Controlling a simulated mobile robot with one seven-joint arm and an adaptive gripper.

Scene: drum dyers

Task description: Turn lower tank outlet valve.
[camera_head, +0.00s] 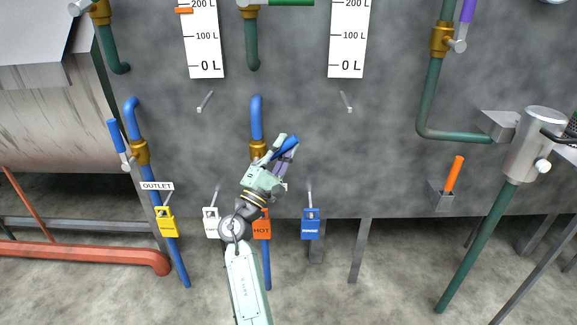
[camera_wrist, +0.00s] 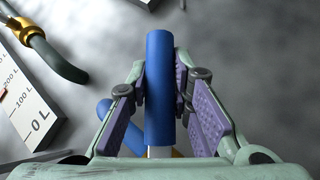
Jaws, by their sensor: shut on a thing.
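My gripper (camera_head: 280,158) is at the brass valve (camera_head: 258,149) on the middle blue pipe (camera_head: 257,118). It is shut on that valve's blue handle (camera_head: 289,145), which tilts up to the right in the head view. In the wrist view the handle (camera_wrist: 160,90) stands upright between the purple pads of my gripper (camera_wrist: 162,95). My gripper hides part of the valve body. A second brass valve (camera_head: 140,152) on the left blue pipe has a blue handle (camera_head: 115,135) pointing up and slightly left. An OUTLET label (camera_head: 157,186) hangs below it.
Yellow (camera_head: 166,222), white (camera_head: 211,224), orange (camera_head: 262,231) and blue (camera_head: 311,225) tags hang along the tank's lower edge, close to my arm. Two level scales (camera_head: 202,40) are above. A grey cylinder (camera_head: 535,140) and green pipe stand at right.

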